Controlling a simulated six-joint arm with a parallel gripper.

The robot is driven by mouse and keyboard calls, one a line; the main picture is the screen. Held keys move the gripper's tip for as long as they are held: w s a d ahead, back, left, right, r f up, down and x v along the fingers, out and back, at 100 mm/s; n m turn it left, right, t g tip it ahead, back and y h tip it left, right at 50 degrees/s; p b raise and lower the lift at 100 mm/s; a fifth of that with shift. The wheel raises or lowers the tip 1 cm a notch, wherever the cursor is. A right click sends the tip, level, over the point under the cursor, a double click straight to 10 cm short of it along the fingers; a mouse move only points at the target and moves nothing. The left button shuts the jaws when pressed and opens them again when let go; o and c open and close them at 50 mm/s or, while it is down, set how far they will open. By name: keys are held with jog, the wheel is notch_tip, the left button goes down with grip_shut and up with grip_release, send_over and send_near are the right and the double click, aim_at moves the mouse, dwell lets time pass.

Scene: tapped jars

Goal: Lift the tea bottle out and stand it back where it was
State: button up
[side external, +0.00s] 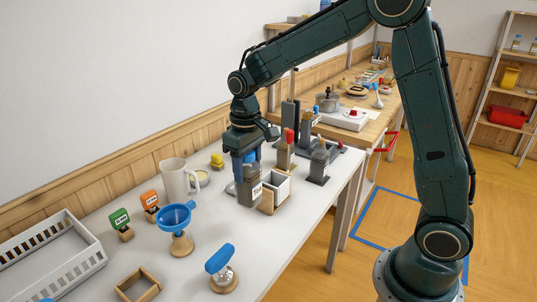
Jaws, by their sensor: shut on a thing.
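My gripper (246,166) points down over the white table, its blue fingers shut on the top of a grey block-shaped bottle (249,197). The bottle is upright and has a small white label, too small to read; I take it for the tea bottle. It is just left of an open white and wooden box (281,194) and overlaps it in this view. I cannot tell whether the bottle's base touches the table. The fingers hide the bottle's top.
A white pitcher (174,178) stands to the left, with a blue funnel (176,217) on a stand nearer. A blue-topped jar (222,270) and a wooden frame (138,284) are in front. Grey stands (320,163) are close behind on the right. A white crate (50,262) sits far left.

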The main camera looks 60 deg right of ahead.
notch_tip(320, 180, down, 5)
jog(key=shift+f, duration=0.1)
dwell(0.6)
jog(key=shift+f, duration=2.75)
jog(key=shift+f, duration=0.7)
dwell(0.4)
jog(key=o, duration=1.3)
jog(key=shift+c, duration=0.2)
jog(key=shift+r, duration=0.8)
jog(key=shift+r, duration=0.35)
